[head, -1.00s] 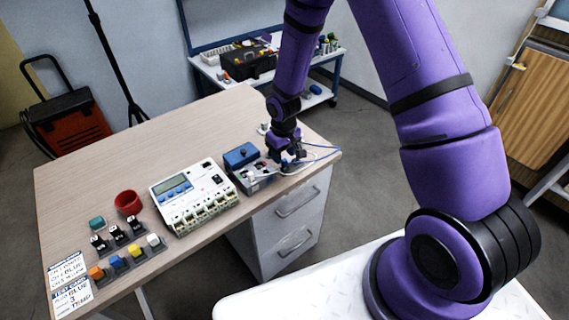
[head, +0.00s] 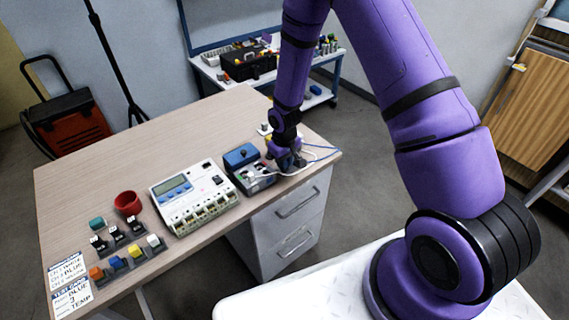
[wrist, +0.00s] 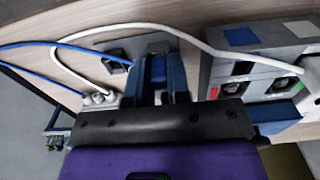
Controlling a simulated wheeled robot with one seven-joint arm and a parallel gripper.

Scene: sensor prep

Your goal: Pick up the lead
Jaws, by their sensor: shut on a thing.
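My gripper (head: 290,162) is low over the right end of the desk, beside the blue-lidded box. In the wrist view the gripper (wrist: 165,92) is shut on the end of the blue lead (wrist: 95,50), which runs in from the left; the fingers hide most of its plug. The blue lead (head: 322,147) also shows in the head view near the desk corner. A white lead (wrist: 120,27) arches past the fingers to a white plug (wrist: 313,66) at the box (wrist: 262,62). That box (head: 257,180) stands just left of my gripper.
A white meter unit (head: 192,200) with a display stands left of the box. A red cup (head: 128,202), small coloured plugs in racks and printed cards (head: 70,293) lie further left. The back of the desk (head: 150,140) is clear.

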